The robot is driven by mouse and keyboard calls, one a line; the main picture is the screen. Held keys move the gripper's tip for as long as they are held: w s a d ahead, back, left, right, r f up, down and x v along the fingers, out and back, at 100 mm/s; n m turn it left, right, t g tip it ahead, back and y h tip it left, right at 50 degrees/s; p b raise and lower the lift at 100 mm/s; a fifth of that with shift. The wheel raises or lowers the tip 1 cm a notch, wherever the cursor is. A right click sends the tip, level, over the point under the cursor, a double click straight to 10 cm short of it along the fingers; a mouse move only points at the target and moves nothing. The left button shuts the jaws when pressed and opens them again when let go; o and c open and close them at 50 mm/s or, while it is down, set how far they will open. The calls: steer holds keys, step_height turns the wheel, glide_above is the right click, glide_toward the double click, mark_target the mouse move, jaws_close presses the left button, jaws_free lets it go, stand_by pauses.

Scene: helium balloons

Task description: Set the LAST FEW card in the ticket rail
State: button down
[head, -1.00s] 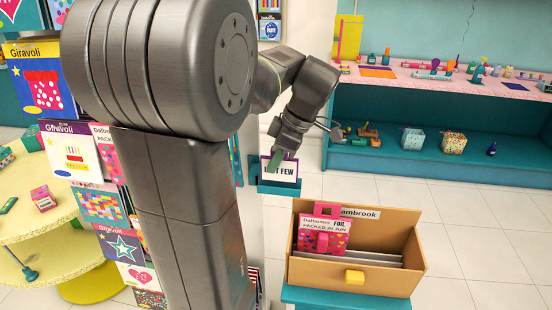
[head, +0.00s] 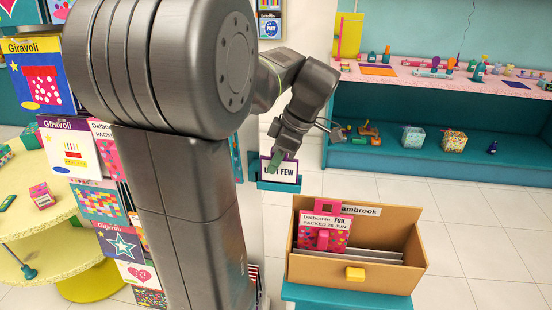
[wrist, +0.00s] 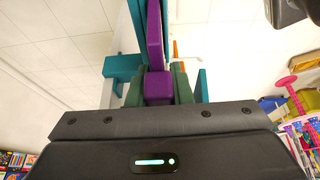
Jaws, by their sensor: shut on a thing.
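The LAST FEW card (head: 281,172) is white with dark lettering and a purple border. In the head view it stands roughly upright at the teal ticket rail (head: 279,187). My gripper (head: 274,164) is shut on the card from above. In the wrist view the green fingers (wrist: 158,90) close on a purple block on the card (wrist: 156,45), which shows edge-on. Teal parts (wrist: 122,66) lie close beside it. The card's lower edge meets the rail in the head view; I cannot tell how deep it sits.
A tan box (head: 320,272) with a pink packet (head: 322,232) and several cards stands just below and right of the rail. A display of packets (head: 100,205) and a round yellow table (head: 40,235) are at left. Teal shelves (head: 440,165) stand behind, with clear floor between.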

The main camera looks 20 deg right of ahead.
steer(key=shift+f+b, duration=0.65)
steer(key=shift+f, duration=0.3)
steer(key=c, duration=1.2)
jaws_free()
steer(key=v, duration=1.4)
steer(key=shift+a+f, duration=0.15)
